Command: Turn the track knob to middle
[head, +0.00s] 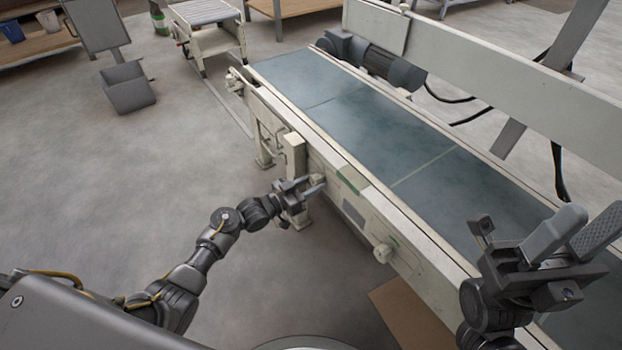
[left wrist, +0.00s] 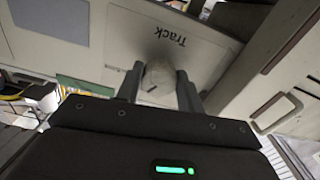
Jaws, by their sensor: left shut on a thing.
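The track knob (left wrist: 158,82) is a pale, rounded knob on the conveyor's side panel, under the printed word "Track" in the left wrist view. A dark pointer line shows on its face. My left gripper (left wrist: 160,88) has its fingers on either side of the knob and is shut on it. In the head view the left gripper (head: 312,188) reaches the conveyor's near side, and the knob (head: 317,180) is partly hidden by the fingers. My right gripper (head: 575,232) is raised over the belt at the lower right, its fingers apart with nothing between them.
The conveyor (head: 375,130) with its blue-green belt runs from upper left to lower right. Another pale knob (head: 382,253) sits further right on its side. A grey bin (head: 127,88) stands on open floor at the left.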

